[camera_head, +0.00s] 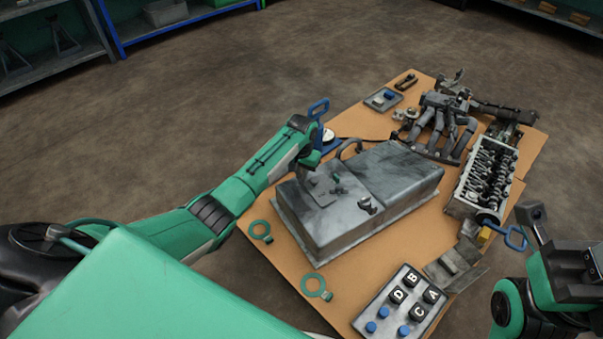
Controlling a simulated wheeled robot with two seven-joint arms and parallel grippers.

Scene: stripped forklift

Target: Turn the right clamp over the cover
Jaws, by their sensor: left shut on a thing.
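A grey metal case (400,205) lies on the orange-brown board, with a flat grey cover plate (322,190) on the left part of its top. A small green piece (337,179) shows at the plate. A metal clamp-like knob (367,204) stands on the case top to the right of the plate, apart from my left gripper. My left gripper (309,172) reaches in from the left and is shut at the plate's far left edge; its fingertips are partly hidden. My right gripper (562,240) is at the right edge, away from the case, and its jaw state is unclear.
A button box (402,302) with lettered keys sits at the board's near edge. Green rings (261,231) lie left of the case. An engine block (485,175) and a manifold (443,122) stand to the right and behind. A blue handle (507,234) is near my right gripper.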

